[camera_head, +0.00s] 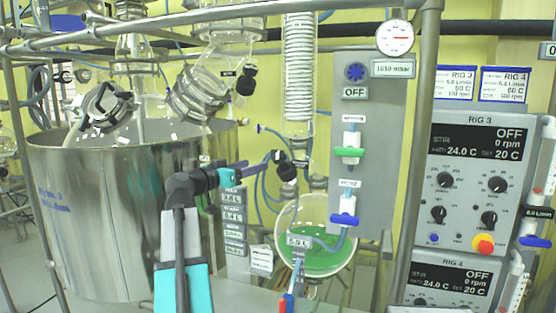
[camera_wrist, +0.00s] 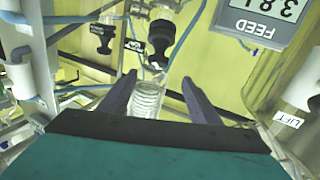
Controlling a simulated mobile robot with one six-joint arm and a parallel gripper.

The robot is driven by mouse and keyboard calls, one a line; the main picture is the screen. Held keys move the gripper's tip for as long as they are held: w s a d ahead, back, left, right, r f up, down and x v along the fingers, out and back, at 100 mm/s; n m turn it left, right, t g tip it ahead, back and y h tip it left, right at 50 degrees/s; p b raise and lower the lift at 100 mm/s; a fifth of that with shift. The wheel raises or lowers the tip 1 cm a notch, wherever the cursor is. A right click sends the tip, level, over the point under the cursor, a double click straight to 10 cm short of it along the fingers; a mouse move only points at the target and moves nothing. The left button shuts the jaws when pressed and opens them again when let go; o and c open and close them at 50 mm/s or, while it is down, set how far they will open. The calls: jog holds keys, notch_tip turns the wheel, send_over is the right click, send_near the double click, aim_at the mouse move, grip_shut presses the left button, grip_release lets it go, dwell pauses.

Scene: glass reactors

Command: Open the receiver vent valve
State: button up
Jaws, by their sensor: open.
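My gripper (camera_head: 262,164) reaches from the lower middle toward the glassware, and its purple fingers also show in the wrist view (camera_wrist: 160,90). It is open, with nothing held between the fingers. A black valve knob (camera_head: 286,168) sits just right of the fingertips, above the round receiver flask (camera_head: 325,225) with green liquid. In the wrist view, a black knob (camera_wrist: 161,36) lies beyond the gap between the fingertips, apart from them. A second black knob (camera_wrist: 103,36) is to its left, with a small tag between them. I cannot read which knob is the receiver vent.
A grey panel (camera_head: 376,120) right of the flask carries a green handle (camera_head: 348,152) and a blue handle (camera_head: 344,219). A large steel vessel (camera_head: 90,220) stands at left. A ribbed glass column (camera_head: 299,70) hangs above. Metal rails and tubes surround the glassware.

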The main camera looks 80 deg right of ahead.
aim_at(277, 157)
jog(key=shift+s+r, duration=0.1)
jog(key=shift+r, duration=0.05)
jog(key=p+x, duration=0.3)
jog(key=x, duration=1.1)
jog(key=shift+a, duration=0.1)
dwell(0.3)
jog(key=c, duration=1)
jog(key=shift+s+a, duration=0.2)
jog(key=shift+a, duration=0.25)
jog(key=shift+c, duration=0.3)
jog(key=shift+w+d, duration=0.15)
jog(key=shift+d, duration=0.2)
jog(key=shift+r+p, duration=0.1)
jog(key=shift+p, duration=0.2)
